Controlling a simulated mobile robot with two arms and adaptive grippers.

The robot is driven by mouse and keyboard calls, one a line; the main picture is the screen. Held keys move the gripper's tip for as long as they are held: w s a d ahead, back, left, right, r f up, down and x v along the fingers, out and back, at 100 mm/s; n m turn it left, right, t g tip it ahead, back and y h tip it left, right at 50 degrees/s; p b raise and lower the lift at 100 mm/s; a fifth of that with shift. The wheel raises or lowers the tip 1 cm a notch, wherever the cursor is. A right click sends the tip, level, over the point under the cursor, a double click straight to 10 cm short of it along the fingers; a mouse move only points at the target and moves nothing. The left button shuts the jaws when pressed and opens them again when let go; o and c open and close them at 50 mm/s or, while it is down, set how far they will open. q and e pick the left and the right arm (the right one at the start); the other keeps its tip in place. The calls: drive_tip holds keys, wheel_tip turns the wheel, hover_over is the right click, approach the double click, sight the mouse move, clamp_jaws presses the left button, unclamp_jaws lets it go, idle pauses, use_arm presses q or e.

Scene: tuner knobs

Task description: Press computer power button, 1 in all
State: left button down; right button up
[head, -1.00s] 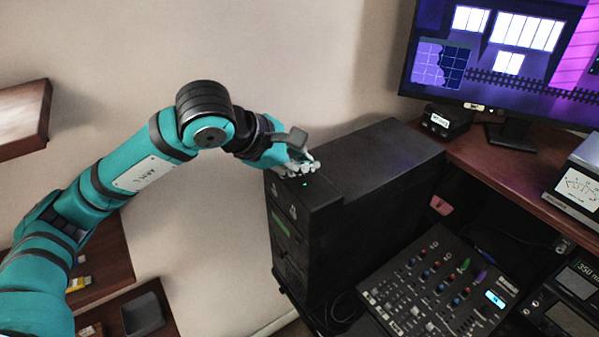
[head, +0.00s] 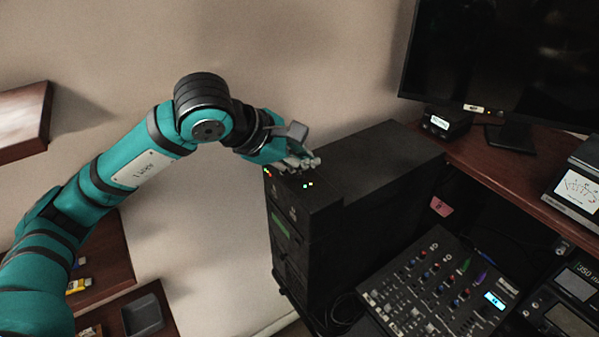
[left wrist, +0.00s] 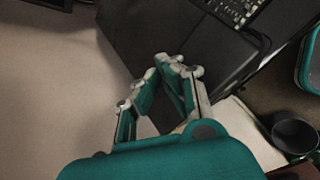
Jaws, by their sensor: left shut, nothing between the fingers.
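The black computer tower (head: 375,180) stands upright beside the desk, with small lit lights on the front of its top. My left gripper (head: 306,162) is shut and empty, its fingertips at the front top of the tower, over or touching it; contact cannot be told. The power button itself is hidden or too small to make out. The left wrist view shows the gripper's fingers (left wrist: 172,66) close together over the dark tower (left wrist: 140,38). The monitor (head: 490,65) on the desk is dark. My right gripper is not in view.
A mixer (head: 437,285) with knobs lies right of the tower. The desk (head: 490,165) holds a small display box (head: 447,122) and a meter (head: 577,188). Wooden shelves (head: 22,120) are on the left wall. Wall space behind the arm is free.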

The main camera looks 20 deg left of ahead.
sight(302, 177)
use_arm(q)
drive_tip(key=shift+r, duration=0.1)
drive_tip(key=shift+r+p, duration=1.35)
drive_tip(key=shift+r, duration=1.05)
drive_tip(key=shift+f, duration=0.1)
